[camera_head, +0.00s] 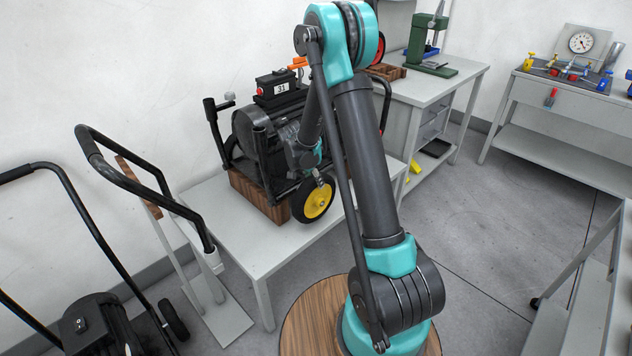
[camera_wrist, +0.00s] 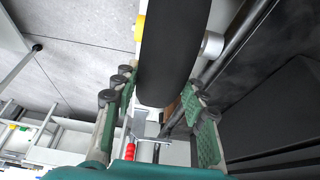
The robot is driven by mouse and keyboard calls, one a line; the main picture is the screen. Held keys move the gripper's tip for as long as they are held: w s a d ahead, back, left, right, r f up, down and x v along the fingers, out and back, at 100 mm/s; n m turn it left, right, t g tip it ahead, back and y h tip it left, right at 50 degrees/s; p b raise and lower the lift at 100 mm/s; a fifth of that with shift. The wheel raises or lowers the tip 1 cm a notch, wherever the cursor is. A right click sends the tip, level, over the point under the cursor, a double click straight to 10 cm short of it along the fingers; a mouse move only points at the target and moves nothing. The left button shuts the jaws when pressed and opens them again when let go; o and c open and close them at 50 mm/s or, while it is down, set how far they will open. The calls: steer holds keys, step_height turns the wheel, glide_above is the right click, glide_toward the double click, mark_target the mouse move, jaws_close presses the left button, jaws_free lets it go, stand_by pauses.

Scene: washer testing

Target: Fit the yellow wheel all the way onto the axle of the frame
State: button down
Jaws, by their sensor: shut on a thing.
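The yellow wheel (camera_head: 316,203) has a yellow hub and a black tyre. In the head view it stands upright at the near lower corner of the black tubular frame (camera_head: 258,148). My gripper (camera_wrist: 162,105) is shut on the wheel, with a green-padded finger on each side of the tyre (camera_wrist: 172,50). In the wrist view the yellow hub shows at the tyre's left. A short grey cylinder, perhaps part of the axle (camera_wrist: 212,43), shows at its right, close to the frame tube. How far the wheel sits on the axle cannot be told. My arm hides part of the frame.
The frame and its motor rest on a wooden block (camera_head: 255,193) on a light grey table (camera_head: 225,205). A black-handled cart (camera_head: 95,325) stands at left. A workbench (camera_head: 425,90) with a green press (camera_head: 432,52) stands behind. Open floor (camera_head: 480,215) lies at right.

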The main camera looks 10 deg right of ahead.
steer(key=shift+w+a, duration=0.45)
steer(key=shift+w, duration=0.15)
steer(key=shift+w+a, duration=0.4)
steer(key=shift+w, duration=0.2)
steer(key=shift+w+a, duration=0.1)
steer(key=shift+w, duration=0.05)
steer(key=c, duration=0.8)
jaws_free()
steer(key=v, duration=1.2)
